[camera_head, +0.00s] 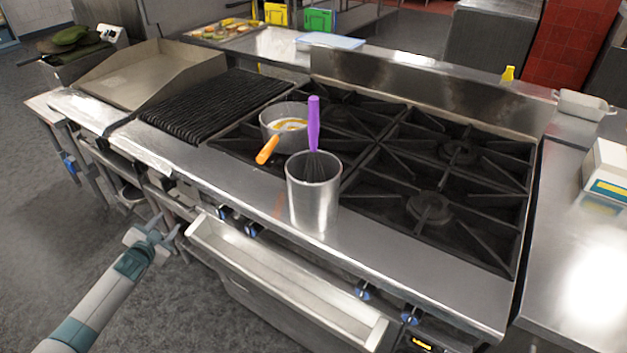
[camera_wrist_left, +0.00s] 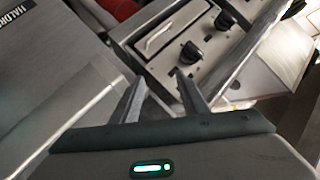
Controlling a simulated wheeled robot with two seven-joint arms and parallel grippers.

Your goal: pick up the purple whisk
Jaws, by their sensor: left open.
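The purple whisk (camera_head: 314,124) stands upright in a tall metal pot (camera_head: 314,195) at the front edge of the stove. Its purple handle sticks up above the rim, and its dark wires go down inside, where the lower part is hidden. My left gripper (camera_head: 163,232) is open and empty, low in front of the stove and well to the left of the pot. In the left wrist view, its two fingers (camera_wrist_left: 160,95) point toward the stove's front panel with nothing between them. The whisk is not in that view. My right gripper is not in view.
A saucepan (camera_head: 285,122) with an orange-handled utensil (camera_head: 267,149) sits just behind and left of the pot. The burner grates (camera_head: 430,165) to the right are empty. A long metal tray or open drawer (camera_head: 280,275) juts out below the stove's front edge.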

